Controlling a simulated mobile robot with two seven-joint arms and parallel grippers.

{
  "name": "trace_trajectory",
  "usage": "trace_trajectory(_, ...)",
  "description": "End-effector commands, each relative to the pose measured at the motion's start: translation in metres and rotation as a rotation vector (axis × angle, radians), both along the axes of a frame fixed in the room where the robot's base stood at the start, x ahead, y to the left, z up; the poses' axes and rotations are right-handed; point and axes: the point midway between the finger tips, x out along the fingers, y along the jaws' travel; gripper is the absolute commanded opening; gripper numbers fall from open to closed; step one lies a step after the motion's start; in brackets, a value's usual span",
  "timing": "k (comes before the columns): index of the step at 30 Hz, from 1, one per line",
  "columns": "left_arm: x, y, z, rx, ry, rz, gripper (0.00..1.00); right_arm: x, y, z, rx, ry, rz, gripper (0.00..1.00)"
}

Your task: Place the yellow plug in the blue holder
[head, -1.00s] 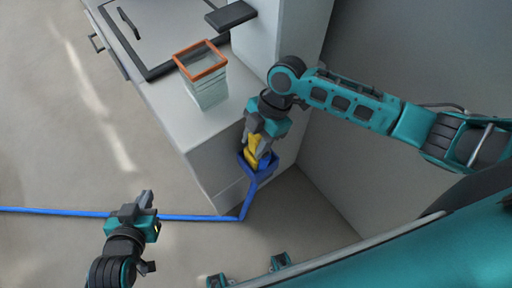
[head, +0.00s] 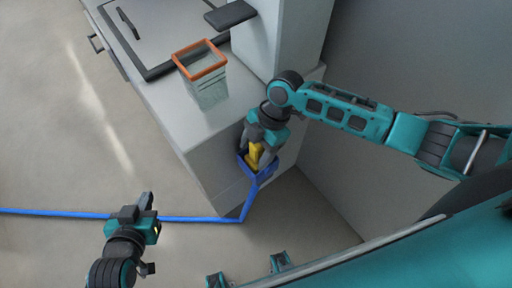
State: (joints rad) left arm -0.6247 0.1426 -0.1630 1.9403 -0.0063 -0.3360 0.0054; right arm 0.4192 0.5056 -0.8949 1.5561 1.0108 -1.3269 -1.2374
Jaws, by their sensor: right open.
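The yellow plug (head: 255,153) is in the head view, low beside the side face of the counter. It sits at the blue holder (head: 263,176), with its lower part inside the holder's rim. My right gripper (head: 257,150) is over the plug, its fingers open on either side of it. Whether a finger touches the plug cannot be told. My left gripper (head: 147,202) is at the lower left, away from the plug and the holder. Its fingers are seen edge-on, so the gap between them is not clear.
A clear container with an orange rim (head: 199,60) stands on the white counter (head: 180,112) above the holder. A blue rail (head: 190,218) runs low from the left toward the holder. A grey wall (head: 400,60) closes the right side. Floor at left is clear.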

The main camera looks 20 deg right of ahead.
Motion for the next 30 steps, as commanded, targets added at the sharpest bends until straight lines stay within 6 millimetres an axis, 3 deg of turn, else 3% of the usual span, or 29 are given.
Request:
trace_trajectory(8,0.0,0.0,0.003,0.0,0.0,0.0,0.0,0.002,-0.002,0.01,0.001,-0.002,-0.001,0.66)
trace_trajectory(21,0.0,0.0,0.013,0.0,-0.001,0.0,0.0,0.013,-0.034,0.091,-0.001,-0.003,-0.001,0.66)
trace_trajectory(30,0.0,0.0,0.015,0.0,-0.001,0.0,0.0,0.016,-0.043,0.114,0.001,0.0,0.0,0.66)
